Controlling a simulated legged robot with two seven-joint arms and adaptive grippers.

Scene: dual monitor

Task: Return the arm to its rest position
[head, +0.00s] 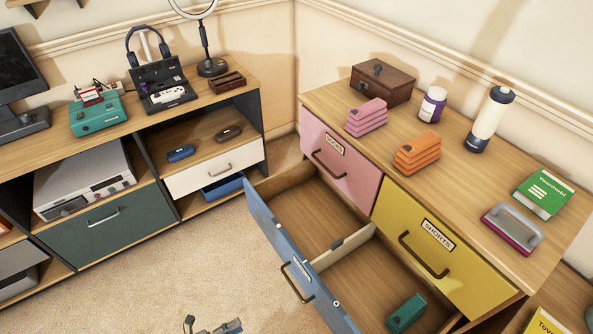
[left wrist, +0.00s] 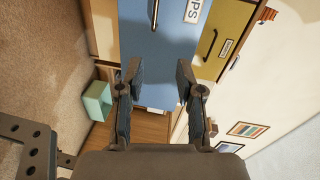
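My left gripper (head: 213,327) shows only in part at the bottom edge of the head view, over the carpet and left of the open blue drawer (head: 292,262). In the left wrist view, my left gripper (left wrist: 158,82) has its two fingers spread wide with nothing between them. The blue drawer front (left wrist: 160,40) shows beyond the fingertips, apparently apart from them. The drawer is pulled out and holds a teal folded item (head: 406,312). My right gripper is in neither view.
The wooden dresser has a shut pink drawer (head: 340,170) and a shut yellow drawer (head: 440,250). Folded orange clothes (head: 417,153), a bottle (head: 489,120) and other items stand on top. A desk unit (head: 105,215) stands at the left. The carpet (head: 170,270) between is clear.

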